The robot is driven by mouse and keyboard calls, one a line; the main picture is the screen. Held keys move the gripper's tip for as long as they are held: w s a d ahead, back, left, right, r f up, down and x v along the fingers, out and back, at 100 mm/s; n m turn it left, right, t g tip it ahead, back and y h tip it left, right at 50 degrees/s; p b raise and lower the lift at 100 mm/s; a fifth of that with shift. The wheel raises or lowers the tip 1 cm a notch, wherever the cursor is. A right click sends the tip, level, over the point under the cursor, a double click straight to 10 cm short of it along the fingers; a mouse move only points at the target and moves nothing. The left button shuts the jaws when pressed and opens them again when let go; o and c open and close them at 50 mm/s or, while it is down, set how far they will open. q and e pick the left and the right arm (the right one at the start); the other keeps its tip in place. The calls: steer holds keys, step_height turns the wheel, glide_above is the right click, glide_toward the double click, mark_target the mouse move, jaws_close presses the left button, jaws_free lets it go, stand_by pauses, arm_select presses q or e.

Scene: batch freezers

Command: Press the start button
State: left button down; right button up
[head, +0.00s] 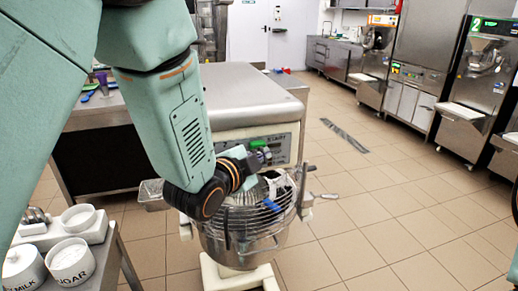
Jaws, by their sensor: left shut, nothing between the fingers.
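A mixer (245,98) with a pale metal top stands in the middle, with a control panel (282,150) on its front. A green start button (258,144) shows at the panel's upper left. My left gripper (263,156) is shut and empty, its tip just below the green button in the picture. I cannot tell whether it touches the panel or the button. My left arm and wrist hide the mixer's left side and part of the panel. My right gripper is not in view.
Below the panel are a wire guard (262,218) and a steel bowl (242,248), close under my wrist. A side table at lower left holds a sugar pot (72,262) and a milk pot (22,268). Freezers (482,85) line the right wall. The tiled floor (385,220) between is mostly clear.

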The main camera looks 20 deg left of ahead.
arm_select(q)
steer(key=shift+w+a, duration=0.15)
steer(key=shift+w, duration=0.15)
